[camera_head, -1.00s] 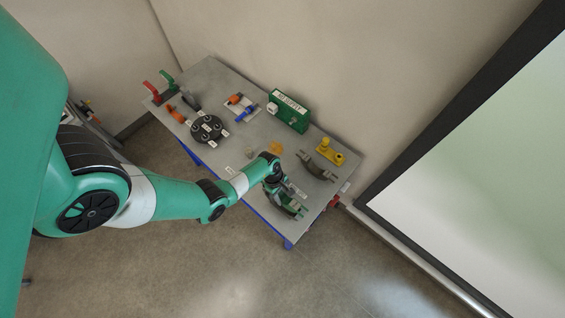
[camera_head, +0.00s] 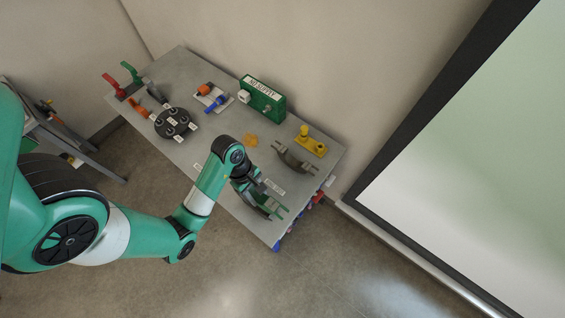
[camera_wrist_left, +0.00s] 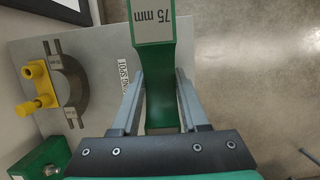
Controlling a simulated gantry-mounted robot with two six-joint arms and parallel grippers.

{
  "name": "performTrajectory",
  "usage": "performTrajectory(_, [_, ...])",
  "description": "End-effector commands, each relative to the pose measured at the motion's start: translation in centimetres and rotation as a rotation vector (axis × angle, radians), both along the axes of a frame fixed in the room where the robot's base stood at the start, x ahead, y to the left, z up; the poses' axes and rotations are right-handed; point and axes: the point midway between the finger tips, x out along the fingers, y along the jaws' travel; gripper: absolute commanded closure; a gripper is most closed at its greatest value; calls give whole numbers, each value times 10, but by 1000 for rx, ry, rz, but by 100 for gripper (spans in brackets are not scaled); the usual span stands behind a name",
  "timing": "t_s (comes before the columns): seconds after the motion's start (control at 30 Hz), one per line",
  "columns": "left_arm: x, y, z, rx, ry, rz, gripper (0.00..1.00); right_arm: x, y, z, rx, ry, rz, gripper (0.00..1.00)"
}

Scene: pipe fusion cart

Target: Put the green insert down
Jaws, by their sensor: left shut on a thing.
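The green insert (camera_wrist_left: 160,62), marked "75 mm", is between the two grey fingers of my left gripper (camera_wrist_left: 160,84) in the left wrist view. The gripper is shut on it. In the head view my left gripper (camera_head: 261,196) is over the near right part of the grey table (camera_head: 213,150), with the green insert (camera_head: 275,210) showing at its lower right. A white label (camera_head: 275,187) on the table is close beside the gripper. I cannot tell whether the insert touches the table. My right gripper is not in view.
A dark curved clamp (camera_head: 293,159) and a yellow fitting (camera_head: 311,142) are close by at the right. A green box (camera_head: 262,99), a black round plate (camera_head: 173,122) and an orange piece (camera_head: 250,140) lie further off. The table's front edge is near the gripper.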

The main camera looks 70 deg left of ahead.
Motion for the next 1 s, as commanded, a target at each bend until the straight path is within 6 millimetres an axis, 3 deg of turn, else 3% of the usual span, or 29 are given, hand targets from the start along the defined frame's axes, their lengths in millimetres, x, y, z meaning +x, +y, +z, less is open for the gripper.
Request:
performTrajectory(0.03, [-4, -3, -19, -1, 1, 1, 100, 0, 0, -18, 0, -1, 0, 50])
performTrajectory(0.1, [-8, -5, -25, -3, 5, 1, 100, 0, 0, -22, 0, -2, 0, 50])
performTrajectory(0.37, [-6, -3, -28, -2, 3, 1, 100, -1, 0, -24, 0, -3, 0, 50])
performTrajectory(0.47, [6, 8, -37, -1, 2, 1, 100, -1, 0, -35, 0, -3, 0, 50])
performTrajectory(0.73, [61, 55, -75, 1, 1, 2, 100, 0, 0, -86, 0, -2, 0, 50])
performTrajectory(0.9, [81, 72, -109, -1, 2, 0, 100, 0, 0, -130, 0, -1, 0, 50])
performTrajectory(1.0, [88, 79, -115, -2, 4, 1, 100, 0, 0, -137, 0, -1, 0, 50])
